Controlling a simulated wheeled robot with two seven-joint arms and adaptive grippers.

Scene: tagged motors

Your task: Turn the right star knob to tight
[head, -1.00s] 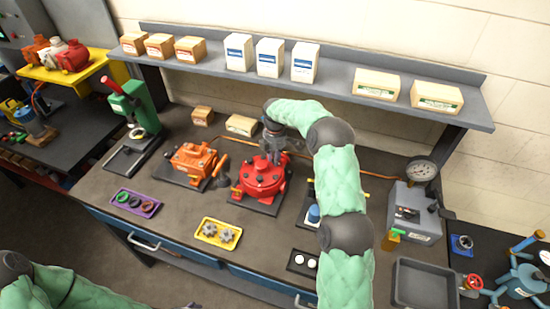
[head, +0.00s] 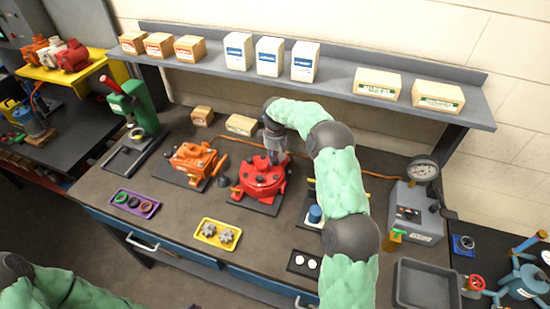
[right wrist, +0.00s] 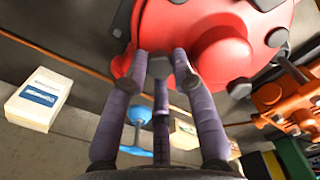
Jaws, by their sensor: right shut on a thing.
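The red motor (head: 262,180) stands on a dark plate in the middle of the bench; its red body also fills the top of the right wrist view (right wrist: 225,45). My right gripper (head: 275,155) reaches down at the motor's back edge. In the right wrist view its purple fingers (right wrist: 162,72) close on a dark grey knob (right wrist: 184,70) against the red housing. The fingers cover much of the knob, so its star shape and how tight it sits cannot be told.
An orange motor (head: 193,162) stands left of the red one. A yellow tray (head: 199,235) with grey star-shaped parts and a purple tray (head: 114,203) lie in front. A grey gauge box (head: 418,218) stands right. A shelf (head: 335,72) with boxes runs behind.

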